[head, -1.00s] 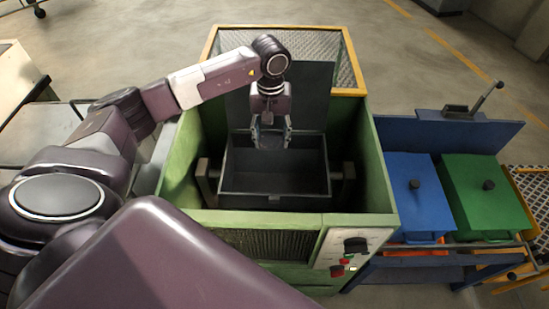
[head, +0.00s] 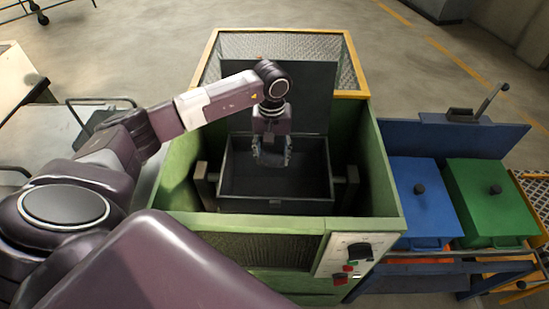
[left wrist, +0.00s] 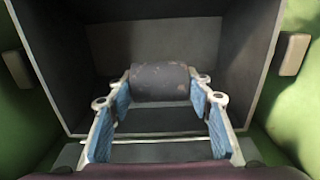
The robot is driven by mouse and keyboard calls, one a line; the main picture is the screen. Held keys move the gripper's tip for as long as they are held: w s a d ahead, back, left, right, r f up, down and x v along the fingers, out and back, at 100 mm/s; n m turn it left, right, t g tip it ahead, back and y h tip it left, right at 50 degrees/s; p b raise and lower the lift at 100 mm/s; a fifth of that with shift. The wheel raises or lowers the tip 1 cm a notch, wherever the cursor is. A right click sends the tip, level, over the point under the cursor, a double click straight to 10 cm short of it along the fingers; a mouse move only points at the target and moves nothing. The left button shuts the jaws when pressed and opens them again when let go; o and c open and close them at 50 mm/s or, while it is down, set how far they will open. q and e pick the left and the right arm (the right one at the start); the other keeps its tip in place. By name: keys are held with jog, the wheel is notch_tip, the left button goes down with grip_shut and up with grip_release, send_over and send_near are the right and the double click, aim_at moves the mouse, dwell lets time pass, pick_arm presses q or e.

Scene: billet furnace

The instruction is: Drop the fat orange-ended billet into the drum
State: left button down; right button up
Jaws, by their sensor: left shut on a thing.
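My left gripper (head: 271,158) is over the open mouth of the drum, a dark grey box-shaped bin (head: 275,205) inside a green housing. In the left wrist view its blue-padded fingers (left wrist: 160,100) are shut on a thick dark grey billet (left wrist: 160,82), held crosswise between the tips. The billet's end faces are hidden by the fingers, so no orange shows. Behind the billet are the drum's dark inner walls (left wrist: 110,45). How far the billet is below the rim I cannot tell. My right gripper is not in view.
The green housing (head: 385,185) surrounds the drum, with a raised dark lid (head: 305,95) and a yellow-framed mesh (head: 225,47) behind. A control panel (head: 352,255) is at the front. Blue (head: 425,200) and green (head: 492,200) lidded bins stand to the right.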

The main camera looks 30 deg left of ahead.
pick_arm(q)
jog(key=shift+w+r, duration=0.1)
jog(key=shift+r, duration=0.05)
jog(key=c, duration=1)
grip_release()
jog(key=shift+o, duration=0.4)
jog(key=shift+s+f, duration=0.2)
notch_tip(320, 180, up, 12)
jog(key=shift+r, duration=0.15)
jog(key=shift+w, duration=0.1)
